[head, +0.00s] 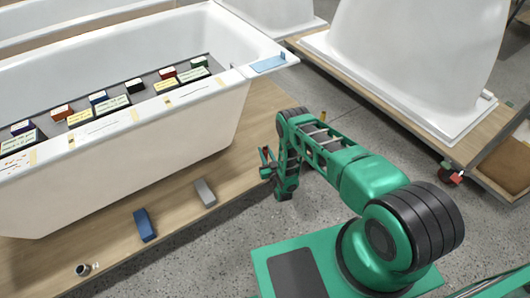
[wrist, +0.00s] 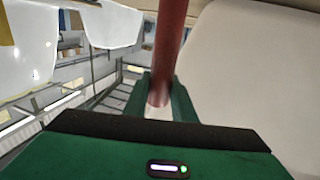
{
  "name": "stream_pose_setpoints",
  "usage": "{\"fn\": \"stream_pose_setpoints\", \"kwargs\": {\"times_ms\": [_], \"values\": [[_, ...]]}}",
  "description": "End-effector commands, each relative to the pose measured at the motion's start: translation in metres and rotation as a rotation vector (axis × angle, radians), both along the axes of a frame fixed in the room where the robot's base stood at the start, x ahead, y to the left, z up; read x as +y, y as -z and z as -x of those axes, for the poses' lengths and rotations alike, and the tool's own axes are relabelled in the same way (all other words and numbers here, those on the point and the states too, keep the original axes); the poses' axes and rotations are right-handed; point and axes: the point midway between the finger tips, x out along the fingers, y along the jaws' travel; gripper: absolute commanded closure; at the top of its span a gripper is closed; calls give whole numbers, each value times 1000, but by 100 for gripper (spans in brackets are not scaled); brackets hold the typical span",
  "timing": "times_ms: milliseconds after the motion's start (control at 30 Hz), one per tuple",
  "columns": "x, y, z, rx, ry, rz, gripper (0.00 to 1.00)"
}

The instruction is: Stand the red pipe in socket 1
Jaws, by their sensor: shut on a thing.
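The red pipe (wrist: 168,50) is dark red and stands between the two green fingers of my gripper (wrist: 160,100) in the wrist view. The fingers are shut on its lower part, and its top runs out of the picture. In the head view my gripper (head: 267,165) is beside the right part of the wooden board, in front of the tub, and the pipe is mostly hidden there. A small dark round socket (head: 82,270) with a pale label beside it sits at the board's near left. I cannot read its number.
A blue block (head: 145,225) and a grey block (head: 205,192) lie on the wooden board (head: 180,215). The white tub (head: 190,125) stands behind them, with several small boxes on a grey tray across it. Another tub shell on a wheeled platform (head: 400,95) stands at right.

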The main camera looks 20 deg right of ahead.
Motion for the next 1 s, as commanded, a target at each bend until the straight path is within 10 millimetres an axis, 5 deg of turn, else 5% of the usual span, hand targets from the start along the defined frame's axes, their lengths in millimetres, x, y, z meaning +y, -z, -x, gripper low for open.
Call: {"fn": "stream_pose_setpoints", "kwargs": {"times_ms": [633, 667, 733, 1000], "values": [[0, 14, 0, 1, 0, 0, 100], [0, 14, 0, 1, 0, 0, 74], [0, 14, 0, 1, 1, 0, 57], [-1, 14, 0, 1, 1, 0, 55]]}}
